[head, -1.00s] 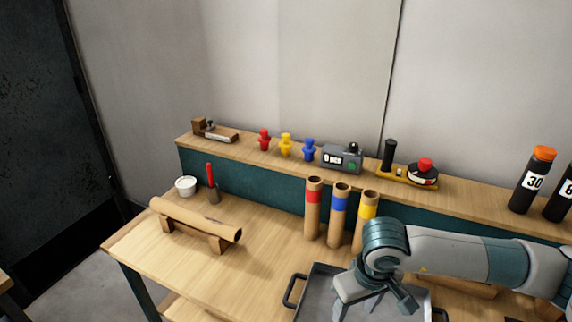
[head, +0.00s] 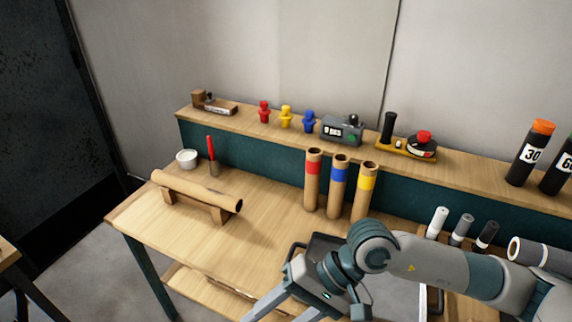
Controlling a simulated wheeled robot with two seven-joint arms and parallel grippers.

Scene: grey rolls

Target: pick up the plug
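Three plugs stand in a row on the raised back shelf: a red plug (head: 264,111), a yellow plug (head: 286,117) and a blue plug (head: 309,122). All three are upright and apart from each other. My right gripper (head: 274,313) is at the bottom of the head view, over the front of the table and the tray's left side. Its two fingers are spread, with nothing visible between them; their tips run near or past the bottom edge. It is well below and in front of the plugs. My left gripper is not in view.
Three cardboard tubes (head: 338,188) with red, blue and yellow bands stand before the shelf (head: 465,170). A grey tray (head: 320,247) lies partly behind my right arm. A roll on a wooden stand (head: 195,195), a white cup (head: 187,159) and a red-handled tool (head: 212,155) are at left.

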